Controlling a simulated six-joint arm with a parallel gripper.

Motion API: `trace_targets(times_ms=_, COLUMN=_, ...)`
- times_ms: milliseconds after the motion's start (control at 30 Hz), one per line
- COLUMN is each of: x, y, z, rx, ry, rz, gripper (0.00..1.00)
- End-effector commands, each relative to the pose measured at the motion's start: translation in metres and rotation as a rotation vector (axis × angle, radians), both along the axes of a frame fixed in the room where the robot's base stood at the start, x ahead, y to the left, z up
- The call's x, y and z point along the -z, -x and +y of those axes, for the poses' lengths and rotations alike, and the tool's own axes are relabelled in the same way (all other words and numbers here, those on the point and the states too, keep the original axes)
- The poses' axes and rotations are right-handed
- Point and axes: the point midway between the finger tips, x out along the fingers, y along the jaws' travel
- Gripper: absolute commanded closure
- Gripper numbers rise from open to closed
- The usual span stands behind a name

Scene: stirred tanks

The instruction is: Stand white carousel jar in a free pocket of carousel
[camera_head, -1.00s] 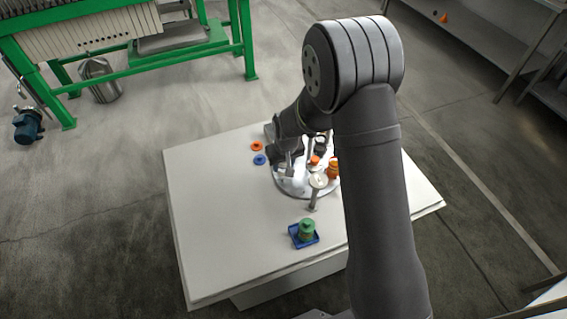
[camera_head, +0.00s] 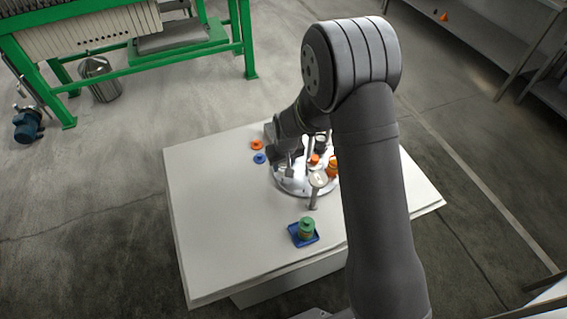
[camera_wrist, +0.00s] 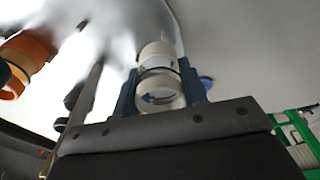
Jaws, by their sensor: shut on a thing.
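My gripper (camera_wrist: 160,92) is shut on the white carousel jar (camera_wrist: 160,97), which sits between its two blue fingers in the wrist view. In the head view my gripper (camera_head: 286,161) is over the left part of the carousel (camera_head: 293,187), a shiny round plate, and the jar is mostly hidden by it. The carousel also shows as a bright, glossy surface in the wrist view (camera_wrist: 112,38). Whether the jar's base is inside a pocket cannot be told.
Orange jars (camera_head: 333,167) and a black jar (camera_head: 320,142) stand on the carousel. A pale-topped post (camera_head: 317,181) rises at its front. A green jar (camera_head: 306,228) stands on a blue tray (camera_head: 293,236). Orange (camera_head: 257,145) and blue (camera_head: 259,158) lids lie left.

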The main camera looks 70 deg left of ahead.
Motion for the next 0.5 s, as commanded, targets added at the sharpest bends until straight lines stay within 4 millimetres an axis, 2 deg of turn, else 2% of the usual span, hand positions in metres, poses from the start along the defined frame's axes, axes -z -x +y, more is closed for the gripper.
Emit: trace_targets(times_ms=500, x=0.0072, y=0.0, z=0.0001, rx=0.0, ry=0.0, rz=0.0, gripper=0.83)
